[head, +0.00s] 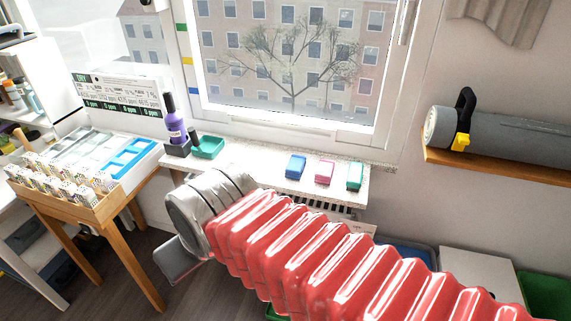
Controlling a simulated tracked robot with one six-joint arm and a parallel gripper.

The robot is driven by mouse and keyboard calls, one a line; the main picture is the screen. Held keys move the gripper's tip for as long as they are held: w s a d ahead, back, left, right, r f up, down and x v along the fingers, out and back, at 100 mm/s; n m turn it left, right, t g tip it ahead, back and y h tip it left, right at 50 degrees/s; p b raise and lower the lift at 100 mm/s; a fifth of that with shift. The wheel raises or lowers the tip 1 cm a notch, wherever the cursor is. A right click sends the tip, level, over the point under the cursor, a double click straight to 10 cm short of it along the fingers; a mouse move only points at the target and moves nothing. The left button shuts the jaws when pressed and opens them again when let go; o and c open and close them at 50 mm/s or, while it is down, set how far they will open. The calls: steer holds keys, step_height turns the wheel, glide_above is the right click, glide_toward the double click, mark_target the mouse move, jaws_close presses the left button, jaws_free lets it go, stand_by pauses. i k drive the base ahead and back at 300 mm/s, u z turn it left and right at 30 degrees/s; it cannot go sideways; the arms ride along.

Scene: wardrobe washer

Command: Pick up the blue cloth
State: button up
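A small folded blue cloth (296,166) lies on the speckled windowsill (262,172), left of a pink one and a green one. My arm, in a red ribbed sleeve, reaches from the lower right to the left, below and in front of the sill. At its end is the grey wrist, with my gripper (181,261) partly showing below it, to the left of and lower than the blue cloth and apart from it. The fingers are mostly hidden, so I cannot tell whether they are open or shut.
A pink cloth (325,172) and a green cloth (355,175) lie beside the blue one. A green tray (208,147) and a purple bottle (174,125) stand farther left on the sill. A wooden table (115,204) with small bottles is at left. A grey cylinder (500,137) rests on a wall shelf.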

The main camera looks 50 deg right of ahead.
mark_target(295, 168)
steer(key=i, duration=0.85)
steer(key=z, duration=0.05)
